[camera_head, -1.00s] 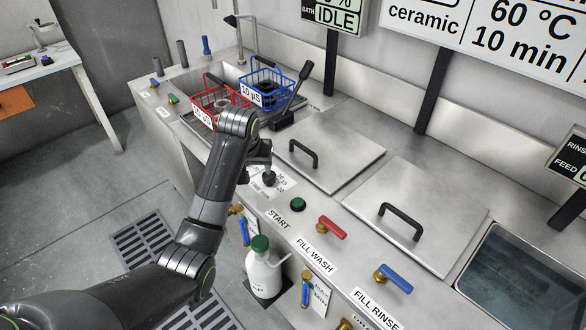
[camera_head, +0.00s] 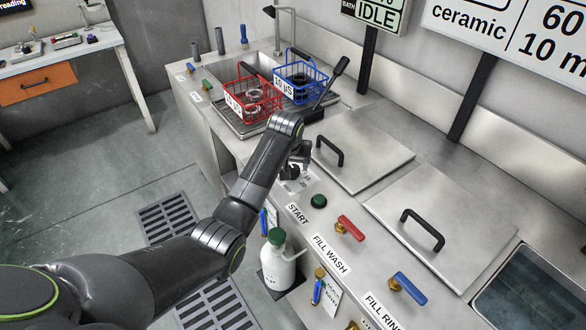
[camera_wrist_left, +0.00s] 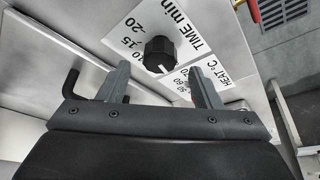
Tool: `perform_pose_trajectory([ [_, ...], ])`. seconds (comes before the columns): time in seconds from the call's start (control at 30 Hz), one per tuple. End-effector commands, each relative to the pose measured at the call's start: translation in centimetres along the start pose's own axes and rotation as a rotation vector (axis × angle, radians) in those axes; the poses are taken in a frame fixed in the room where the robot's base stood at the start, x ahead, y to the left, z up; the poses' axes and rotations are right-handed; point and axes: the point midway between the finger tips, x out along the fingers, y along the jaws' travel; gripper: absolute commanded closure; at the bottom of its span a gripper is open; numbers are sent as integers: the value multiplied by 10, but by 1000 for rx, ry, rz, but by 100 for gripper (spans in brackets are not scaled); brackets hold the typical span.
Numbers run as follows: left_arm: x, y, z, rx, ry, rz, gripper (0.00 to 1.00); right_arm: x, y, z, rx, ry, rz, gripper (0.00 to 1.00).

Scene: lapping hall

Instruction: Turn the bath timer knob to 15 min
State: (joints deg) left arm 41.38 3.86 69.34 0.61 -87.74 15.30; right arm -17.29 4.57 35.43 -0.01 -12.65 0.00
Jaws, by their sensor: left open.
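The bath timer knob (camera_wrist_left: 160,50) is a round black knob on a white plate (camera_wrist_left: 128,32) marked "TIME min" with 10, 15 and 20, seen in the left wrist view. A pale mark shows on the knob's side nearest my fingers, away from the 15. My left gripper (camera_wrist_left: 162,84) is open, its two fingers apart with the knob beyond and between their tips. I see no contact. In the head view my left gripper (camera_head: 299,160) is above the dial plates at the counter's front and hides the knob. My right gripper is not in view.
A "HEAT °C" plate (camera_wrist_left: 202,82) lies beside the timer plate. The green START button (camera_head: 319,201), red tap handle (camera_head: 351,228) and blue tap handle (camera_head: 410,289) are to the right. Red (camera_head: 254,100) and blue (camera_head: 299,82) baskets stand behind. A white bottle (camera_head: 278,262) is below.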

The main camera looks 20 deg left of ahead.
Motion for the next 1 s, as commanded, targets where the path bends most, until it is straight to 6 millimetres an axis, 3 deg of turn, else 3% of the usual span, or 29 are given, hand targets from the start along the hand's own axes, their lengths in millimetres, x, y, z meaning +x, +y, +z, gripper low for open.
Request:
perform_pose_trajectory([
  [0.3, 38, 0, 0, 0, 0, 0, 41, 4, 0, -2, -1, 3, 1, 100],
  [0.77, 47, 0, 0, 0, 2, 1, 41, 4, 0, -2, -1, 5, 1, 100],
  [1.0, 46, 0, 0, 0, 1, 1, 70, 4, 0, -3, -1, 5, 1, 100],
])
